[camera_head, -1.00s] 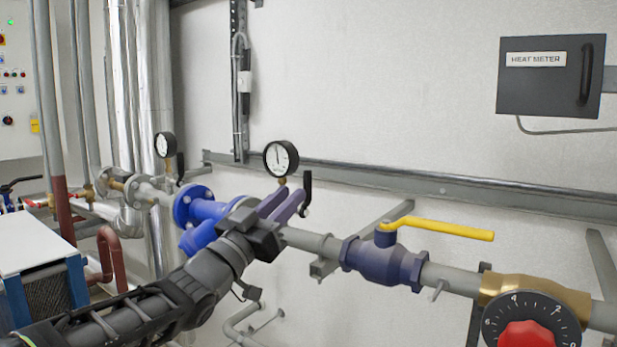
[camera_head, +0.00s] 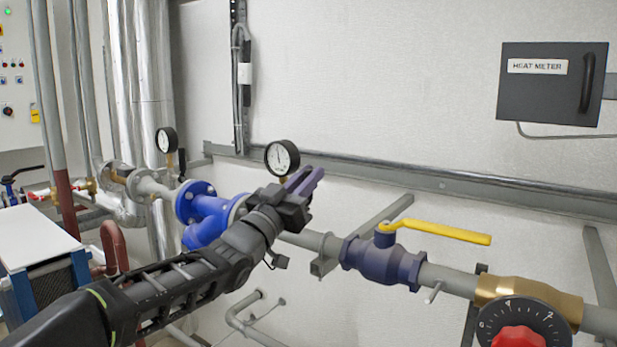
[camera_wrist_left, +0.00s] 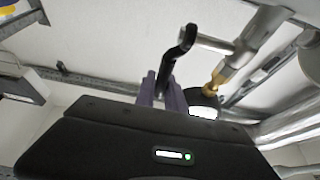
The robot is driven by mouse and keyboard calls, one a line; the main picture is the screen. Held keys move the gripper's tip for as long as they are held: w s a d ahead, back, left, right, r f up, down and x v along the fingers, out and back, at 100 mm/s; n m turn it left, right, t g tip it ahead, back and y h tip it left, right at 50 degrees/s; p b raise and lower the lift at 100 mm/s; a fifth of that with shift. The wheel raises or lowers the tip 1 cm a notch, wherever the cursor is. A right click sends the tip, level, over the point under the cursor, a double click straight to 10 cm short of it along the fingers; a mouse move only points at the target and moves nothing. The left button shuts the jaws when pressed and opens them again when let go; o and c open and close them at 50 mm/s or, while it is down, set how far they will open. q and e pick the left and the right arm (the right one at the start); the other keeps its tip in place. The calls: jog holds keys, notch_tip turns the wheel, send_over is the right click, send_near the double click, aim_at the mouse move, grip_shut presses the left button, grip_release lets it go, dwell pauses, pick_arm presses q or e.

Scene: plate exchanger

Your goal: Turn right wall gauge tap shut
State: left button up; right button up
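The right wall gauge (camera_head: 282,158) is a round white dial with a black rim. Its black tap lever (camera_wrist_left: 176,58) shows in the left wrist view, running down toward my fingers from a grey and brass fitting. My left gripper (camera_head: 305,181) has two purple fingers and is just below and right of the gauge in the head view, hiding the lever there. In the left wrist view the lever's lower end lies at or between the fingertips (camera_wrist_left: 162,90). I cannot tell whether they grip it. My right gripper is not in view.
A blue valve with a yellow handle (camera_head: 435,232) is on the pipe to the right. A blue flanged fitting (camera_head: 205,215) is behind my left arm. A second gauge (camera_head: 166,140) is further left. A wall rail (camera_head: 400,176) runs behind the gauges.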

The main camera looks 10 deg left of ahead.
pick_arm(q)
grip_shut()
dwell(1.2)
